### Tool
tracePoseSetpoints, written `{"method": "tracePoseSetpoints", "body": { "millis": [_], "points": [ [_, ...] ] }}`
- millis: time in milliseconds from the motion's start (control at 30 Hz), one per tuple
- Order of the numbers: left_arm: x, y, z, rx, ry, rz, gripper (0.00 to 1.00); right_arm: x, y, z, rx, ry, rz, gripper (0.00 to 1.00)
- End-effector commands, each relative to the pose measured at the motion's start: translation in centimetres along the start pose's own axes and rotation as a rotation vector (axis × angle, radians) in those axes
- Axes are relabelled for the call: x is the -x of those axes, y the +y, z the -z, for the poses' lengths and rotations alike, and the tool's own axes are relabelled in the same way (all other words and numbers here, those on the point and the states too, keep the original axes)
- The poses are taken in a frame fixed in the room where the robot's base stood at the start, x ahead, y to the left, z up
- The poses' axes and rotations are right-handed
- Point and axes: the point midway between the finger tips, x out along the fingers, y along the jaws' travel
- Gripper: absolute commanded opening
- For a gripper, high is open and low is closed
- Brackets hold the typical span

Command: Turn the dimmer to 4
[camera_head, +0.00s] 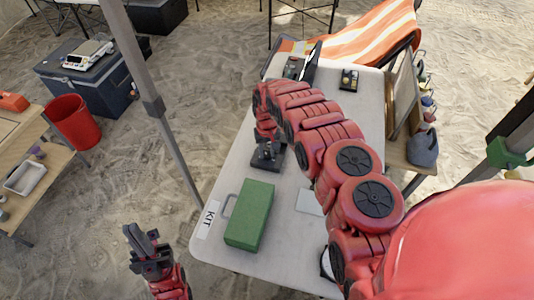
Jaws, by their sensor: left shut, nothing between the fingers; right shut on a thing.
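My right arm reaches from the lower right over the table (312,255). My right gripper (266,153) points down at a dark grey box (280,163) that looks like the dimmer. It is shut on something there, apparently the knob. The fingers and arm hide the knob, and I cannot read any number or setting. My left gripper (142,244) is shut and empty, off the near left side of the table, apart from everything on it.
A green case (249,214) lies near a "KIT" label (207,219). Small dark devices (349,79) sit at the table's far end. A grey pole (166,129) stands along the left side. A red bucket (74,122) is further left. Sand between is free.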

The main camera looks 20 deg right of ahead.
Motion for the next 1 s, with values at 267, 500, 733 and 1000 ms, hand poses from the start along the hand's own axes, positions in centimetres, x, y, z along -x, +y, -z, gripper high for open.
{"method": "tracePoseSetpoints", "body": {
  "millis": [267,500,733,1000],
  "points": [
    [2.1,0.1,-0.4,0.0,0.0,0.0,0.0,-0.3,-0.1,0.1,-0.261,0.002,0.001,0.0],
    [3.5,0.2,-0.6,0.0,0.0,0.0,0.0,-0.3,-0.1,-0.1,-0.489,-0.002,0.001,0.0],
    [4.2,0.2,-0.7,0.0,0.0,0.0,0.0,-0.2,-0.1,0.0,-0.707,0.0,0.001,0.0],
    [4.1,0.2,-0.7,0.0,0.0,0.0,0.0,0.0,-0.1,0.0,-0.964,0.0,0.001,0.0]
  ]
}}
